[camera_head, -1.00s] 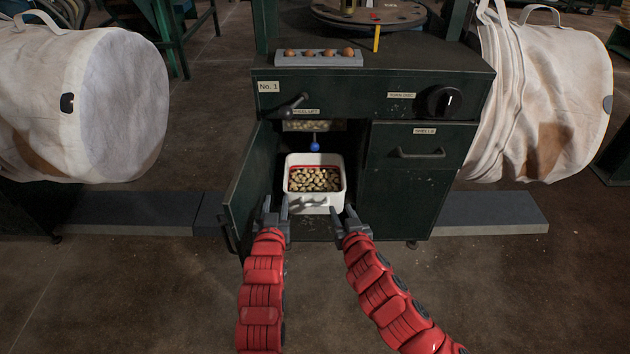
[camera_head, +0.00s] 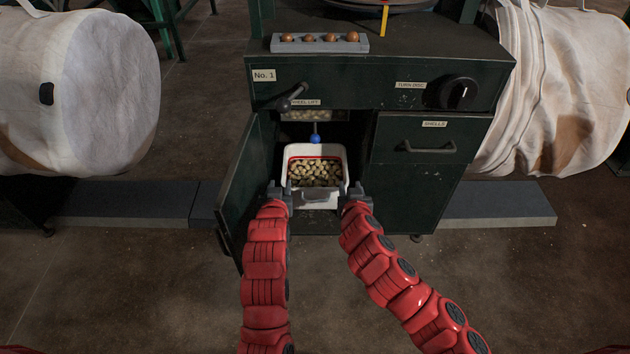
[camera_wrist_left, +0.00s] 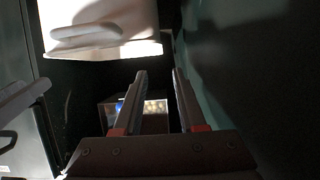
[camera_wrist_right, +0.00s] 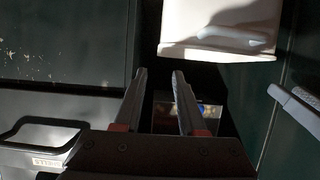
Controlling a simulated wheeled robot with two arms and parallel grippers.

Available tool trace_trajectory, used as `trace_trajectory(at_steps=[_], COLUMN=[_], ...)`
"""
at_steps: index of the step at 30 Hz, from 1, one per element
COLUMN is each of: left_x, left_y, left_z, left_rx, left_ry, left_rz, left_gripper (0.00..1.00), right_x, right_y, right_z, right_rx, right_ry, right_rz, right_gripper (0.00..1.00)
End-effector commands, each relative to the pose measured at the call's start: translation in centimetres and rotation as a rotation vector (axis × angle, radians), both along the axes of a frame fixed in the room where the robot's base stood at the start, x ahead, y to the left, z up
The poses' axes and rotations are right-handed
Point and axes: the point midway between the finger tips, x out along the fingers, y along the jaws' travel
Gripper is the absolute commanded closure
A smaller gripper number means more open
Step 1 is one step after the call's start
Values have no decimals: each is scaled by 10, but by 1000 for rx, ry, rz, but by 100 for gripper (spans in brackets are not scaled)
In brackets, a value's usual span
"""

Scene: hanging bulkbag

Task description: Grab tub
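A white tub (camera_head: 316,195) full of pale nuts stands in the open compartment of the dark green cabinet. It has a red line inside its rim and a handle on its front. My left gripper (camera_head: 279,188) is at the tub's left front corner. My right gripper (camera_head: 356,190) is at its right front corner. In the left wrist view the fingers (camera_wrist_left: 160,74) are apart with nothing between them, and the tub (camera_wrist_left: 100,22) is beside them. In the right wrist view the fingers (camera_wrist_right: 160,74) are also apart and empty, beside the tub (camera_wrist_right: 222,22).
The open cabinet door (camera_head: 244,190) is close to my left gripper. A closed drawer marked SHELLS (camera_head: 428,142) is on the right. A blue ball-ended lever (camera_head: 316,139) hangs above the tub. A grey tray (camera_head: 320,43) of several brown nuts is on top.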

Motion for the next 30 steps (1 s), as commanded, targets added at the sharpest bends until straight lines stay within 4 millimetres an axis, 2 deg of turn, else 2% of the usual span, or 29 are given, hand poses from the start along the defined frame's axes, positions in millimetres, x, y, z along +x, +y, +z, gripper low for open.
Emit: trace_trajectory(at_steps=[9,30], left_x=[39,106], left_y=[0,0], left_z=[-16,-45], left_rx=[1,3], left_ry=[0,2], left_rz=[1,-1], left_gripper=[60,60], right_x=[39,107], right_y=[1,0], right_z=[-15,-42], right_rx=[1,5], right_ry=[-1,-1], right_rz=[1,-2], right_gripper=[60,60])
